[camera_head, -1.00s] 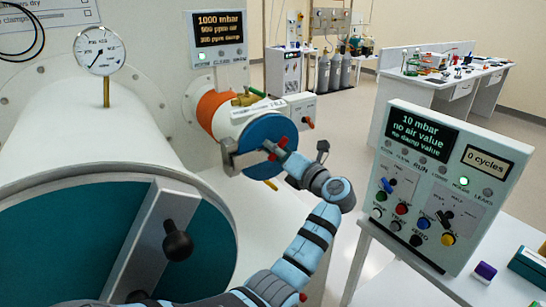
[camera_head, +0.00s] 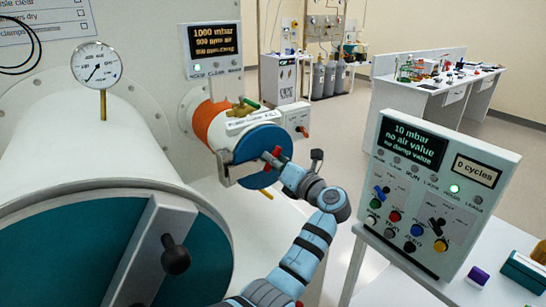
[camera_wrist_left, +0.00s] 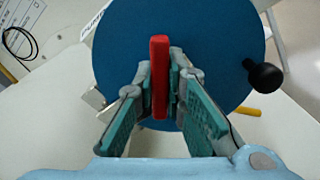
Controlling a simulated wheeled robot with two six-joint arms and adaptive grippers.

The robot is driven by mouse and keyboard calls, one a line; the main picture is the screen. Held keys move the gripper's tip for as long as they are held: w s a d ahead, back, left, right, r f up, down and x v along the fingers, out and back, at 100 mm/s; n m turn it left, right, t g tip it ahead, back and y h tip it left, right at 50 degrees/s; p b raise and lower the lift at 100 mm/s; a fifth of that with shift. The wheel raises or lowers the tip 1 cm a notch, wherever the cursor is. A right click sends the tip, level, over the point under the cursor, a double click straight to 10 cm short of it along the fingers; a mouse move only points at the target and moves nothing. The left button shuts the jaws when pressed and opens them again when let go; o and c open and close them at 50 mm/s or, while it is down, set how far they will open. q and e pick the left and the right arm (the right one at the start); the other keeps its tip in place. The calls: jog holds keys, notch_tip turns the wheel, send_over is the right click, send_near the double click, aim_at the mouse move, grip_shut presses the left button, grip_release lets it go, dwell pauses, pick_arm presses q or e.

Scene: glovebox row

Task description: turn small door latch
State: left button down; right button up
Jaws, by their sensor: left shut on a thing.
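The small door (camera_head: 250,144) is a blue disc on the end of a short white tube with an orange band. It also fills the top middle of the left wrist view (camera_wrist_left: 115,50). Its latch is a red bar (camera_wrist_left: 159,60), upright in the left wrist view and small in the head view (camera_head: 272,155). My left gripper (camera_wrist_left: 160,85) has its teal-padded fingers on either side of the bar and is shut on it. The fingers partly hide the bar in the head view. A black knob (camera_wrist_left: 265,76) sits at the door's edge. My right gripper is not in view.
A large teal door (camera_head: 70,255) with a grey bar and black knob (camera_head: 176,254) stands at the front left. A control panel (camera_head: 430,190) stands at the right, apart from my left arm. A pressure gauge (camera_head: 96,64) rises from the large tube.

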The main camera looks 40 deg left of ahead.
pick_arm(q)
jog(key=n+p, duration=0.2)
jog(key=n, duration=0.1)
jog(key=shift+s+r, duration=0.1)
jog(key=shift+r, duration=0.05)
jog(key=shift+n+p, duration=0.35)
jog(key=shift+n, duration=0.75)
jog(key=n, duration=0.2)
jog(key=shift+s+n, duration=0.1)
jog(key=shift+n, duration=0.3)
jog(key=n, duration=0.3)
jog(key=shift+s+a+f+n, duration=0.1)
jog(key=shift+f+n, duration=0.1)
jog(key=shift+n, duration=0.1)
jog(key=n+b, duration=0.2)
jog(key=n, duration=0.2)
jog(key=shift+s+n, duration=0.1)
jog(key=shift+n, duration=0.3)
jog(key=c, duration=1.6)
grip_release()
jog(key=shift+a, duration=0.1)
jog(key=shift+c, duration=0.2)
